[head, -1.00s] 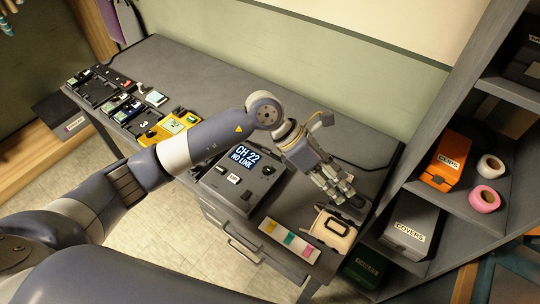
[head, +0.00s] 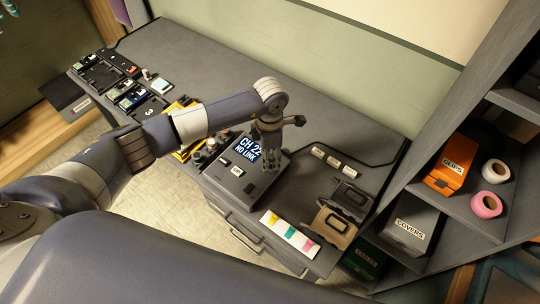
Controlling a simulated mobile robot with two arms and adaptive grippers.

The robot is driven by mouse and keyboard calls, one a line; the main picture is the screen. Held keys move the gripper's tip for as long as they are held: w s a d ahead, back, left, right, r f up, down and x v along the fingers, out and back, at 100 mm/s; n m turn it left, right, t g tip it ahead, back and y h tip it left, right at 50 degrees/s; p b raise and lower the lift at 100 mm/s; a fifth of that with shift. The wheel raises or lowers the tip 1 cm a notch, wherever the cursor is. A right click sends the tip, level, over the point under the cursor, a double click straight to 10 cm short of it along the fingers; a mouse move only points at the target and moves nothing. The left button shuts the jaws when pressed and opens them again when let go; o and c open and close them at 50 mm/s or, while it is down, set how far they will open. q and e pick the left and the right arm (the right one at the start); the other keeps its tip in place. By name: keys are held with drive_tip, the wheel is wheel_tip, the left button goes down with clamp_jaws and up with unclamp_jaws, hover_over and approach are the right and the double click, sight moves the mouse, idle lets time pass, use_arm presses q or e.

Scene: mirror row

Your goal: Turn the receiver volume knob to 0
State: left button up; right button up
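The receiver (head: 225,180) is a dark box on the desk, with a lit screen (head: 246,148) reading "CH 22 NO LINK" and small white labels on its top. My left gripper (head: 271,166) points down over the receiver's right part, just right of the screen. Its fingers cover the spot where a black knob shows in the earlier picture, so the knob is hidden now. I cannot tell whether the fingers touch the knob or how far apart they are. My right gripper is not in view.
Right of the receiver lie a colour-striped card (head: 291,234), a beige pouch (head: 334,226), a dark case (head: 349,196) and several small white-labelled pieces (head: 326,158). Radio gear (head: 125,97) stands at the desk's left. A shelf (head: 455,215) with bins borders the right. The back desk is clear.

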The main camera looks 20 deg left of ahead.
use_arm(q)
drive_tip(key=shift+f, duration=1.2)
clamp_jaws()
